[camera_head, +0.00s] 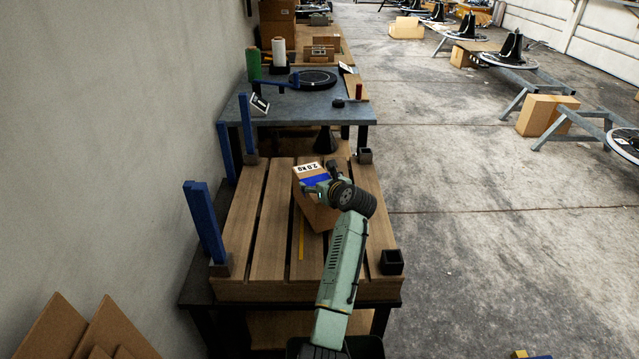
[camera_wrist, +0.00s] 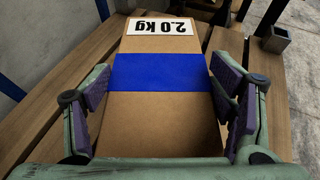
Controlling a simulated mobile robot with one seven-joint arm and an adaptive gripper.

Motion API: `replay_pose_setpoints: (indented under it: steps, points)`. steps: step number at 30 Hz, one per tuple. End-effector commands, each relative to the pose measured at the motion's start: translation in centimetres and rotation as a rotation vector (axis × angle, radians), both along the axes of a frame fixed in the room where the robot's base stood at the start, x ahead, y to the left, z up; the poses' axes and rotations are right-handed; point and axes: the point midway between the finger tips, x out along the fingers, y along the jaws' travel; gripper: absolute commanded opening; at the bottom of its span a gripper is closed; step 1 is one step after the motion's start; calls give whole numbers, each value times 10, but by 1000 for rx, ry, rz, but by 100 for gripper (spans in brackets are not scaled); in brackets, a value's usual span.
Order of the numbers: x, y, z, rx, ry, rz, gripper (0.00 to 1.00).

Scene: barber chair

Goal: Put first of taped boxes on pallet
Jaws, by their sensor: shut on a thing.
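A brown cardboard box (camera_head: 318,213) with a blue tape band and a white "2.0 KG" label is at the middle of the wooden pallet (camera_head: 240,235). The box also fills the middle of the wrist view (camera_wrist: 160,118). My gripper (camera_head: 322,190) has its finger pads on the two sides of the box, shut on it. The box sits at a slight angle to the slats. Its underside is hidden, so I cannot tell whether it touches the slats or hangs just above them.
Blue posts (camera_head: 205,222) stand at the pallet's left corners, and black square sockets (camera_head: 391,262) are at its right corners. A yellow strip (camera_head: 301,240) lies on the slats. A grey worktable (camera_head: 330,108) stands behind. The slats left of the box are clear.

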Motion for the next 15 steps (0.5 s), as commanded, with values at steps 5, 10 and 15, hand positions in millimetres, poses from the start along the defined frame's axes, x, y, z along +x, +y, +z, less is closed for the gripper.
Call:
replay_pose_setpoints:
  steps: [5,10,15]
  points:
    - [1,-1,-10,2,-12,-3,15]
    - [2,-1,-20,1,-17,-4,15]
    - [-1,0,-31,-1,2,-1,78]
